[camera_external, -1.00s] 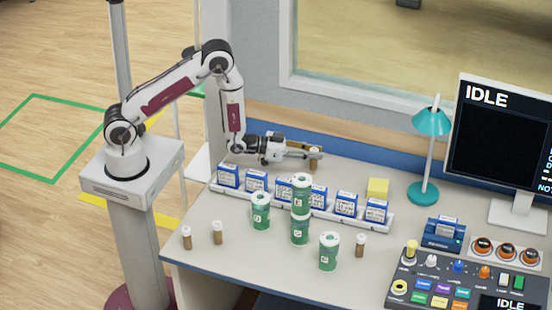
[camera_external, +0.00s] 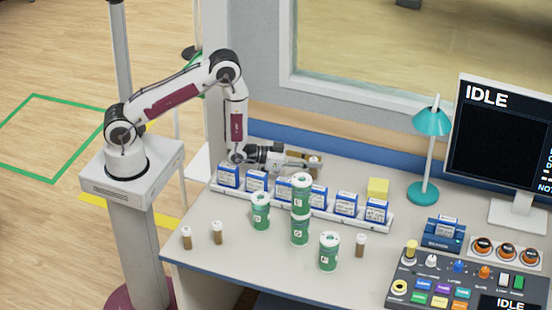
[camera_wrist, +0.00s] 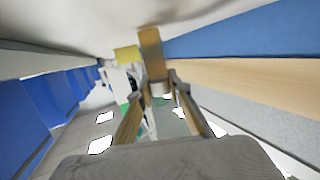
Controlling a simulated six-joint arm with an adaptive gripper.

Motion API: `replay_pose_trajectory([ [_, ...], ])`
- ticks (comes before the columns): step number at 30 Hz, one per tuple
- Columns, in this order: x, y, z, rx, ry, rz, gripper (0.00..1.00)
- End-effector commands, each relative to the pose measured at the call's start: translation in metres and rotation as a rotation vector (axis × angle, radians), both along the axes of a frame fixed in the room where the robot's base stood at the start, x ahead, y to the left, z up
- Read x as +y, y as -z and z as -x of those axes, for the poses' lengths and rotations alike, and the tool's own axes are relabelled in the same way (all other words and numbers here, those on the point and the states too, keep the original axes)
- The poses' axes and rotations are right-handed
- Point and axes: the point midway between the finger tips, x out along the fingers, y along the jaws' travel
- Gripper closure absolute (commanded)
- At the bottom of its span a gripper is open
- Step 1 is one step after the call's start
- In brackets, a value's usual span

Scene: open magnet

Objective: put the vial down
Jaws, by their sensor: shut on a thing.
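My gripper (camera_external: 308,165) is shut on a brown vial with a pale cap (camera_external: 315,162), behind the row of blue boxes. The vial's lower part is partly hidden by the fingers, and I cannot tell whether it touches the table. In the wrist view, the vial (camera_wrist: 151,52) stands out between the two fingertips (camera_wrist: 157,85) of my gripper. Other brown vials stand on the table: two at the front left (camera_external: 217,232) and one (camera_external: 360,245) right of the green canisters.
A white rack (camera_external: 286,206) of blue boxes (camera_external: 345,205) runs in front of my gripper. Several green canisters (camera_external: 260,211) stand before it. A yellow block (camera_external: 378,188) and teal lamp (camera_external: 430,160) are to the right. The blue wall strip (camera_external: 350,165) is close behind.

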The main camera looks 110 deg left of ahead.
Motion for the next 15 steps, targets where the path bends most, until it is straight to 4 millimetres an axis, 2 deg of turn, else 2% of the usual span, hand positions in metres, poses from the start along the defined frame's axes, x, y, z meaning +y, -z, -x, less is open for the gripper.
replay_pose_trajectory([
  [12, 0.0000, 0.0035, 0.0001, 0.001, 0.000, 0.000, 1.00],
  [13, -0.0001, 0.0034, 0.0002, 0.001, 0.000, 0.000, 0.77],
  [15, 0.0000, 0.0032, 0.0001, 0.001, 0.000, 0.000, 0.65],
])
